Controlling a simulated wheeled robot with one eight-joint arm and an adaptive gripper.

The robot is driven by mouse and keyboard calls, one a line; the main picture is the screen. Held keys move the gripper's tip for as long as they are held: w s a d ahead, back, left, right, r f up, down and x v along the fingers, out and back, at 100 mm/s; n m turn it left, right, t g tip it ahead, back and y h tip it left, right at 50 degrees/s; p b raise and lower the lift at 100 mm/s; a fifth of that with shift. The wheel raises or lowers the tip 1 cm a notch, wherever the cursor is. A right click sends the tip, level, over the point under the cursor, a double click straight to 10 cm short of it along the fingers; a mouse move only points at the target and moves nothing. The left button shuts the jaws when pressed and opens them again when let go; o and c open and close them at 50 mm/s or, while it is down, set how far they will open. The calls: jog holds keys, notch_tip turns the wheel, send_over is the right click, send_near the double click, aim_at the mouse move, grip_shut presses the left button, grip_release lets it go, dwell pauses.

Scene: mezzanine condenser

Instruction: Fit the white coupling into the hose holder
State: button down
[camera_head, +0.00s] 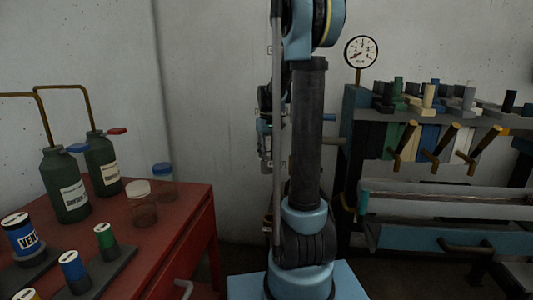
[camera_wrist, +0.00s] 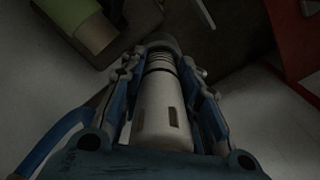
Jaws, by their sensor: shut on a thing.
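The white coupling (camera_wrist: 158,112) is a pale cylinder with small dark slots and dark rings near its far end. In the wrist view it lies lengthwise between the blue and grey fingers of my gripper (camera_wrist: 163,65), which is shut on it. The far end of the coupling points toward the top of the picture, at a dark grey rounded part. I cannot tell whether they touch. In the head view my arm covers most of the gripper area, and the coupling cannot be made out. I cannot identify the hose holder with certainty in either view.
A red cabinet (camera_head: 185,232) at left carries green bottles (camera_head: 66,187), lidded jars (camera_head: 142,205) and labelled cylinders on dark stands.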

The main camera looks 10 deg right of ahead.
jog(key=shift+f, duration=0.85)
jog(key=c, duration=1.1)
grip_release()
notch_tip(320, 180, up, 12)
jog(key=shift+f, duration=0.1)
jog(key=s+f+m, duration=0.1)
jog(key=s+f, duration=0.5)
jog(key=s, duration=0.5)
jog(key=s+f+m+t, duration=0.1)
jog(key=s+f, duration=0.5)
jog(key=s, duration=0.6)
jog(key=s+f+m+t, duration=0.1)
jog(key=s+f+m, duration=0.1)
jog(key=s+f, duration=0.4)
jog(key=shift+s+a+f, duration=0.1)
jog(key=shift+s+f, duration=0.05)
jog(key=shift+s, duration=1.25)
jog(key=shift+s+a+f, duration=0.1)
jog(key=shift+s+f, duration=0.05)
jog(key=shift+s, duration=1.25)
